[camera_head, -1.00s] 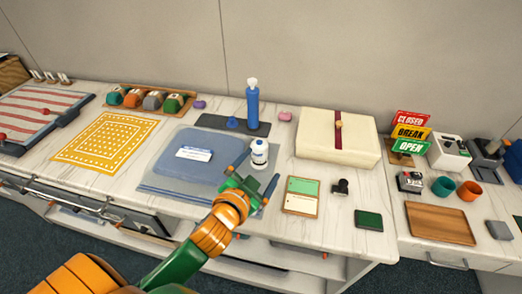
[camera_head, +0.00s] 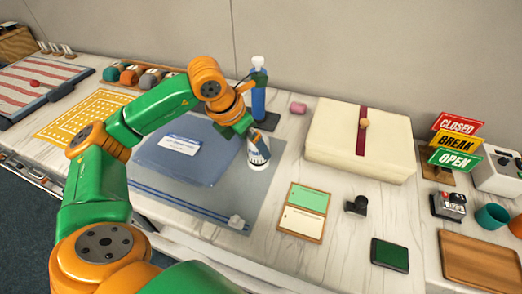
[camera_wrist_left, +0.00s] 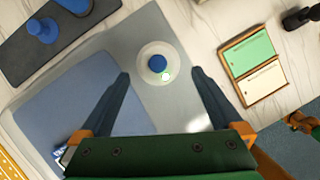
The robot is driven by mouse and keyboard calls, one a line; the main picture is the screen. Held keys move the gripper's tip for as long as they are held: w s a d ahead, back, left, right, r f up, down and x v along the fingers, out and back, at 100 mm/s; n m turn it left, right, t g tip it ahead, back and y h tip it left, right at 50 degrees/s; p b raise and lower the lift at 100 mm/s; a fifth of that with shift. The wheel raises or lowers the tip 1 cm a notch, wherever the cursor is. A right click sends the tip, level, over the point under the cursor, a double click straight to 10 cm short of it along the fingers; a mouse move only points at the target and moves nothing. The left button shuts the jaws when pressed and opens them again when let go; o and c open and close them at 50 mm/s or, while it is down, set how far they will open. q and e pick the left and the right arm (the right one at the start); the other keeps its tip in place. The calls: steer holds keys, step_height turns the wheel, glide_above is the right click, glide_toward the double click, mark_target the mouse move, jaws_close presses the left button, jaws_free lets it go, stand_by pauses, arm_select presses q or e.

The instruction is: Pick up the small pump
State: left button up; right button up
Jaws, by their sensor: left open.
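A small white bottle with a blue cap (camera_head: 258,160) stands upright on the grey-blue mat (camera_head: 245,196). A taller blue bottle with a white top (camera_head: 259,100) stands behind it on a dark tray (camera_head: 271,123). I cannot tell for certain which is the small pump. My left gripper (camera_head: 254,142) is open and over the white bottle, hiding its cap in the head view. In the left wrist view the white bottle (camera_wrist_left: 157,76) shows from above, centred between the two open fingers. A small blue piece (camera_wrist_left: 43,30) sits on the dark tray there.
A blue folder-like pad (camera_head: 188,150) lies left of the bottle. A green-and-cream card holder (camera_head: 304,212) and a black stamp (camera_head: 356,206) lie to the right. A cream box with a dark red band (camera_head: 335,145) stands behind them.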

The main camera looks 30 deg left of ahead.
arm_select(q)
steer(key=shift+w+d+f+p, duration=0.25)
steer(key=shift+w+f+p, duration=0.6)
steer(key=shift+w, duration=0.3)
steer(key=x, duration=0.3)
steer(key=shift+w+a, duration=0.1)
steer(key=c, duration=0.6)
jaws_close()
